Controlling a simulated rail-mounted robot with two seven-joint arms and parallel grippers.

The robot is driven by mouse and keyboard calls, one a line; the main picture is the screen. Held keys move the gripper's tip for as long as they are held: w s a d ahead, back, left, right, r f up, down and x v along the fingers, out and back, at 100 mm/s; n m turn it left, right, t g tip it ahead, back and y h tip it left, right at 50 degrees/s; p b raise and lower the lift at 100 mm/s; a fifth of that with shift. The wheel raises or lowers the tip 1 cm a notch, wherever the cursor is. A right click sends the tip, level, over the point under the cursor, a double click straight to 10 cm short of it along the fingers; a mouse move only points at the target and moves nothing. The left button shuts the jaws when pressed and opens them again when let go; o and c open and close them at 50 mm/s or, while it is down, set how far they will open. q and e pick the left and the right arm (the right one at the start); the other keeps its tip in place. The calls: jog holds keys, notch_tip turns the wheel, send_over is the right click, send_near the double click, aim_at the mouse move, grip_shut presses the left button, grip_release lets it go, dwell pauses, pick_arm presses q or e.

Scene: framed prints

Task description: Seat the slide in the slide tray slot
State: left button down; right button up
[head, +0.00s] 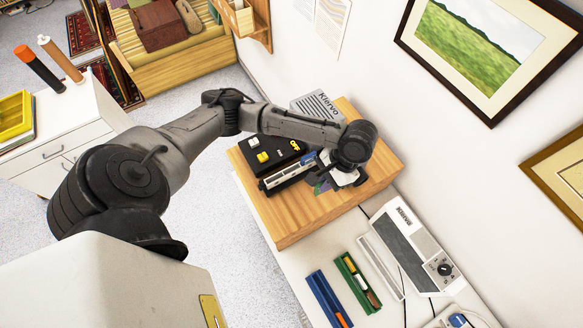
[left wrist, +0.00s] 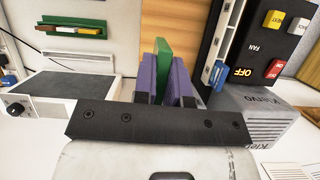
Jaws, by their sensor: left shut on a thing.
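My left gripper (head: 323,183) is over the wooden top, beside the front of the black projector (head: 268,150). In the left wrist view its purple fingers are shut on a green slab, which looks to be the slide (left wrist: 163,58); its tip stands out past the fingers. The slide tray (head: 288,174) is a long narrow strip along the projector's near side. A blue piece (left wrist: 216,74) sits at the tray's near end, to the right of the fingers. The held slide is apart from the tray. The slot itself cannot be made out. My right gripper is not in view.
The wooden stand (head: 285,228) has bare room in front of the tray. A grey box lettered Kiervo (head: 318,104) stands behind the projector. A white device (head: 412,240), a green tray (head: 357,281) and a blue tray (head: 328,298) lie on the lower white surface.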

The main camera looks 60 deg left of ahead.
pick_arm(q)
jog(key=shift+s+a+f+p, duration=0.35)
jog(key=shift+s+a+f, duration=0.15)
jog(key=shift+a+f, duration=1.65)
jog(key=shift+s+a+f+p, duration=0.45)
jog(key=shift+a+f, duration=1.25)
jog(key=shift+a, duration=0.8)
jog(key=shift+s+a+f+p, duration=0.3)
jog(key=shift+s+a+f, duration=0.2)
jog(key=shift+a+f, duration=1.65)
jog(key=shift+a, duration=0.15)
jog(key=c, duration=1.2)
grip_release()
jog(key=shift+o, duration=0.2)
